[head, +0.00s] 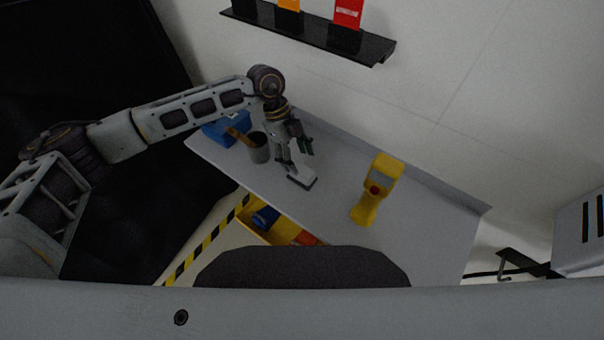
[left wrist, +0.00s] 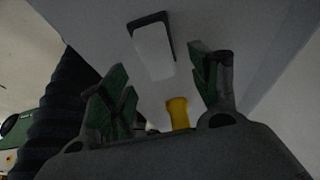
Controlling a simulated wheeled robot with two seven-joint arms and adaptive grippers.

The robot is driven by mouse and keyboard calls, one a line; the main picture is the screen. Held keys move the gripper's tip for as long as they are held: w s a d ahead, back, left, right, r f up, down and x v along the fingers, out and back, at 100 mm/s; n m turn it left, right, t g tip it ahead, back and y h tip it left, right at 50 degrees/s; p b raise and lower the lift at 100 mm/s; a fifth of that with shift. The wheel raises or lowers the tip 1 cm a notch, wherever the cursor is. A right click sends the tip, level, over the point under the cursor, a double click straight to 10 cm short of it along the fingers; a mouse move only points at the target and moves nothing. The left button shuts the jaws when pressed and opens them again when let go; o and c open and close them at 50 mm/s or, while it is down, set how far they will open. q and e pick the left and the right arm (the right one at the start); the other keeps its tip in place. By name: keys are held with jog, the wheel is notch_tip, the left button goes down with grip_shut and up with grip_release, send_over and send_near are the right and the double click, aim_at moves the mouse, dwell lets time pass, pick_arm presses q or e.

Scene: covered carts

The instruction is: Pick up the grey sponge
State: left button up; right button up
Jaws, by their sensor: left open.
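The grey sponge (head: 302,179) looks like a pale block with a dark edge, lying on the grey cart top (head: 325,215). In the left wrist view the sponge (left wrist: 153,50) shows beyond the fingertips, near the top middle. My left gripper (head: 295,158) is over the cart top just behind the sponge in the head view. Its green-padded fingers (left wrist: 160,90) are spread wide with nothing between them. I cannot tell its exact height above the top. My right gripper is not in view.
A dark grey cup (head: 259,153) with a brown handle and a blue bin (head: 214,132) stand left of the gripper. A yellow handheld device (head: 377,188) lies to the right. A raised lip (head: 410,172) runs along the back. The right part of the cart top is clear.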

aim_at(302, 170)
pick_arm(q)
jog(key=shift+f, duration=0.1)
jog(key=shift+s+d+f+p, duration=0.15)
jog(key=shift+s+f+p, duration=0.15)
jog(key=shift+f, duration=0.25)
jog(key=shift+p+x, duration=0.5)
jog(key=shift+x, duration=1.4)
jog(key=shift+w, duration=0.15)
jog(key=shift+c, duration=0.2)
jog(key=c, duration=1.2)
jog(key=shift+r+b, duration=0.9)
jog(key=shift+r, duration=4.1)
